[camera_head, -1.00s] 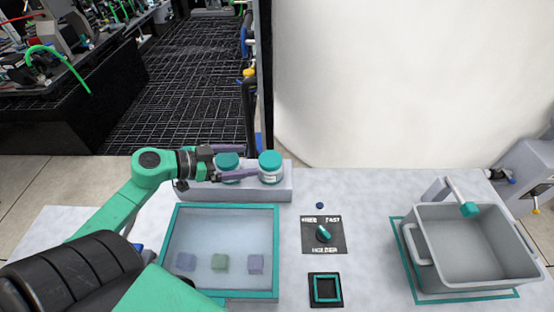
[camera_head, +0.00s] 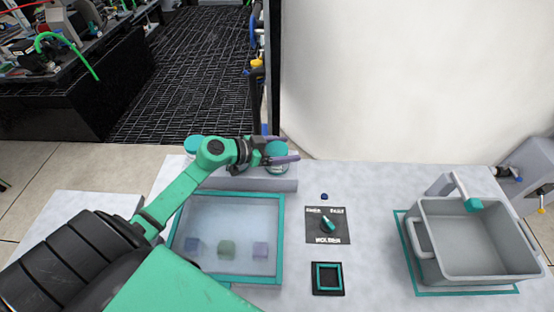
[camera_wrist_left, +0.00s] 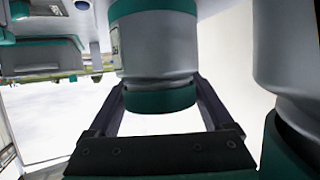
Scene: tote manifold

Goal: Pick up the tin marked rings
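Two tins with teal lids stand on a grey raised ledge (camera_head: 250,184) behind the tray. The left tin (camera_head: 194,143) is partly hidden by my left arm. The right tin (camera_head: 277,152) lies between the purple-grey fingers of my left gripper (camera_head: 281,149). In the left wrist view this tin (camera_wrist_left: 160,60) also sits between the left gripper's two fingers (camera_wrist_left: 162,105), which look spread around it. Contact with its sides is not clear. Part of a label shows on the tin, but no word is readable. My right gripper is not in view.
A teal-rimmed tray (camera_head: 281,235) holds several small blocks. A black panel with a teal knob (camera_head: 328,225), a small teal-framed square (camera_head: 328,278) and a grey tote (camera_head: 470,262) stand to the right. Clear tabletop lies between the panel and the tote.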

